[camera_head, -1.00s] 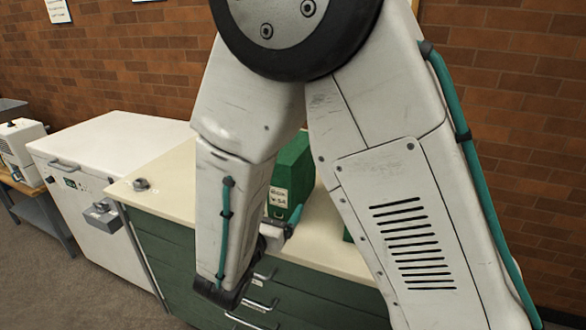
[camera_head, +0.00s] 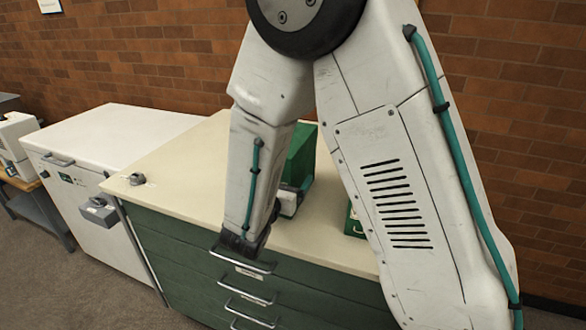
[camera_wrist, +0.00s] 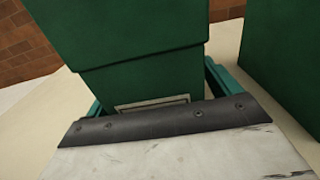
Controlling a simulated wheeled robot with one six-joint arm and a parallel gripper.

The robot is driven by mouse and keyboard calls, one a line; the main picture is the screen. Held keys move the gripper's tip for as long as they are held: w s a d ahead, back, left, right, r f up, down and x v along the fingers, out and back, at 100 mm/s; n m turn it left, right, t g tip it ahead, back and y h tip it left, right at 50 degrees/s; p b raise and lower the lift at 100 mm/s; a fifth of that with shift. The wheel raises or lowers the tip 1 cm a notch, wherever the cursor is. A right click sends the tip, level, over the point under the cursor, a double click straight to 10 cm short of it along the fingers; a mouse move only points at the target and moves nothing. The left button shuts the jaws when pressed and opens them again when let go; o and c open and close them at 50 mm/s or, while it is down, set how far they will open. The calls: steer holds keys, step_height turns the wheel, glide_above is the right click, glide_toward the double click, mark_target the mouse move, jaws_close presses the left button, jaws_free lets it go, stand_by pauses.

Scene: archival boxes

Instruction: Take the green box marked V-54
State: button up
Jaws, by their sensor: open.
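A green box (camera_head: 302,152) stands on the cabinet top, partly hidden behind my forearm. It fills the upper middle of the wrist view (camera_wrist: 120,30), with a lid wider than its body. The lower edge of its front shows a pale label frame (camera_wrist: 150,104); the writing is hidden behind the gripper body. My gripper (camera_wrist: 158,88) is open, with one teal finger at each side of the box's lower body. I cannot tell whether the fingers touch it. In the head view my gripper (camera_head: 299,190) is at the front of this box.
Another green box (camera_wrist: 287,60) stands close on the right; in the head view it is mostly behind my arm (camera_head: 354,222). The cream cabinet top (camera_head: 185,165) is mostly clear on the left, with a small grey object (camera_head: 136,179). A white chest (camera_head: 85,160) adjoins the cabinet.

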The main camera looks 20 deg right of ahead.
steer(key=c, duration=1.5)
